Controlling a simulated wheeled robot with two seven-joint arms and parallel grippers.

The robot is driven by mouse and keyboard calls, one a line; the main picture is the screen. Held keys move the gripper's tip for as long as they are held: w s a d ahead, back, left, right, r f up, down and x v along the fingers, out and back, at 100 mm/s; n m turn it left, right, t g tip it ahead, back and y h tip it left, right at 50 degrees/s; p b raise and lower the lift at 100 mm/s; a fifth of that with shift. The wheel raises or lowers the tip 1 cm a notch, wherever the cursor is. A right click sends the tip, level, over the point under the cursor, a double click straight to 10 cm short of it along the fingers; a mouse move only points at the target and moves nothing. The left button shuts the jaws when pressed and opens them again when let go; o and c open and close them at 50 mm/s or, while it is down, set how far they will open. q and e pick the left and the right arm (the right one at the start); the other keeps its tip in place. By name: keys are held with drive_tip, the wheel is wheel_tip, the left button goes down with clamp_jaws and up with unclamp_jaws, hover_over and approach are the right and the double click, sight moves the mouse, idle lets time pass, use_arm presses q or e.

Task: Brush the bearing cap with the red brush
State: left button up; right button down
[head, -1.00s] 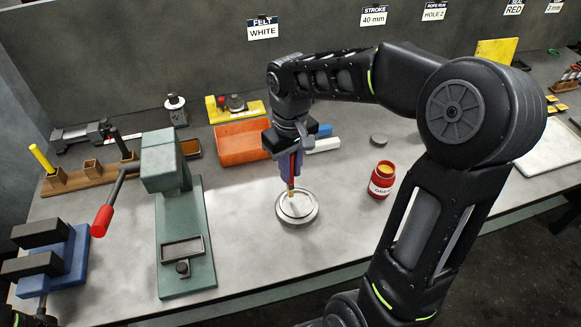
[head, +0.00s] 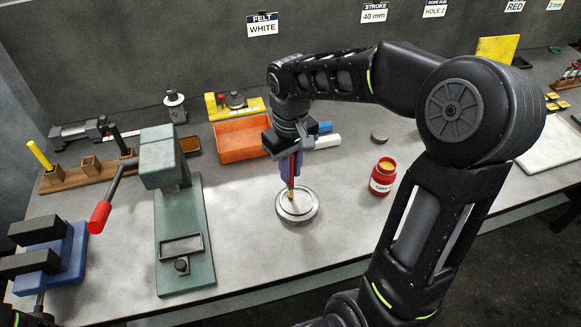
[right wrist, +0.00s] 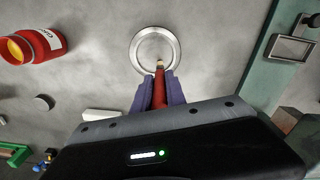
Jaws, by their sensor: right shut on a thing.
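The bearing cap (head: 297,206) is a round silver disc with a raised rim, lying flat on the grey bench; it also shows in the right wrist view (right wrist: 155,37). My right gripper (head: 291,172) points down just above it and is shut on the red brush (head: 291,189), whose handle shows between the purple fingers in the right wrist view (right wrist: 160,88). The pale brush tip is at the cap's top face, inside the rim; I cannot tell if it touches. My left gripper is not clearly visible.
An open red jar (head: 383,177) with yellow contents stands right of the cap. A green press (head: 182,235) with a red-knobbed lever stands left. An orange tray (head: 241,139) and white and blue blocks lie behind. The bench front is clear.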

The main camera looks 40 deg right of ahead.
drive_tip(key=shift+f, duration=0.35)
drive_tip(key=s, duration=0.2)
drive_tip(key=s+a, duration=0.1)
drive_tip(key=shift+s+r+b, duration=0.15)
drive_tip(key=shift+s+b, duration=0.25)
drive_tip(key=shift+w, duration=0.1)
drive_tip(key=shift+w+d+p, duration=0.15)
drive_tip(key=shift+w+d, duration=0.1)
drive_tip(key=shift+w, duration=0.65)
drive_tip(key=shift+w+d+p, duration=0.15)
drive_tip(key=shift+w+d, duration=0.1)
drive_tip(key=shift+w, duration=0.65)
drive_tip(key=shift+s, duration=0.15)
